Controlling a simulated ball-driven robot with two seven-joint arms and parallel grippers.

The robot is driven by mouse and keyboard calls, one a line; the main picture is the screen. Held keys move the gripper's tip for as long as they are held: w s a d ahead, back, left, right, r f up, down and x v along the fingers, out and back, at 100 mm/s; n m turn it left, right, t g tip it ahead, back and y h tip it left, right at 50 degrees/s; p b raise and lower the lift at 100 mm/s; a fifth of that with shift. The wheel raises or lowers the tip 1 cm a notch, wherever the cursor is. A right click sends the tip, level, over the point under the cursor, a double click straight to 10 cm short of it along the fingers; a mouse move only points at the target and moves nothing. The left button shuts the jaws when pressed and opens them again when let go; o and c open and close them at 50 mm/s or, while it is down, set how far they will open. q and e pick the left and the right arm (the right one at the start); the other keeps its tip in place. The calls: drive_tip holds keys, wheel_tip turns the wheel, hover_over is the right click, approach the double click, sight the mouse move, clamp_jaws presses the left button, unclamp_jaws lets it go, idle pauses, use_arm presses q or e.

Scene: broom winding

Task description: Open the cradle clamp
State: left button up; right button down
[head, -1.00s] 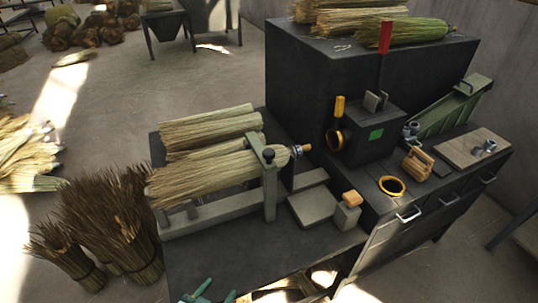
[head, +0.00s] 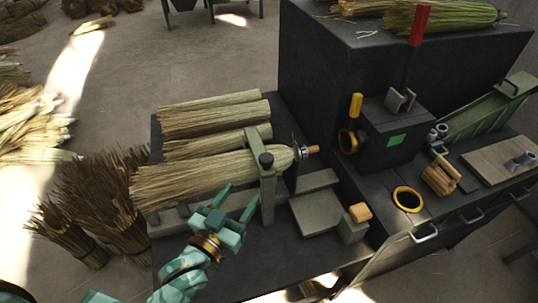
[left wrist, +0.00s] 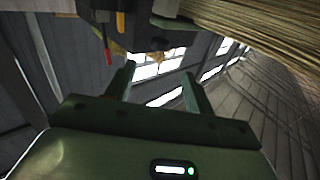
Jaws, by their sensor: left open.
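My right gripper is not in view.
More straw bundles (head: 210,115) lie behind the clamped one. A grey block with a wooden knob (head: 359,213) stands right of the clamp. A dark machine box with a red lever (head: 419,25) rises at the back right. The front bench top (head: 290,255) is mostly clear.

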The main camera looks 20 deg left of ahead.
sight(263, 165)
use_arm(q)
drive_tip(key=w, duration=0.4)
drive_tip(key=w+d+b, duration=0.1)
drive_tip(key=w, duration=0.3)
drive_tip(key=w+d, duration=0.1)
drive_tip(key=w, duration=0.3)
drive_tip(key=shift+w+d+f, duration=0.1)
drive_tip(key=shift+w+d, duration=0.1)
drive_tip(key=shift+w, duration=0.1)
drive_tip(key=shift+w+d+b, duration=0.1)
drive_tip(key=shift+w+b, duration=0.2)
drive_tip(key=shift+w, duration=0.1)
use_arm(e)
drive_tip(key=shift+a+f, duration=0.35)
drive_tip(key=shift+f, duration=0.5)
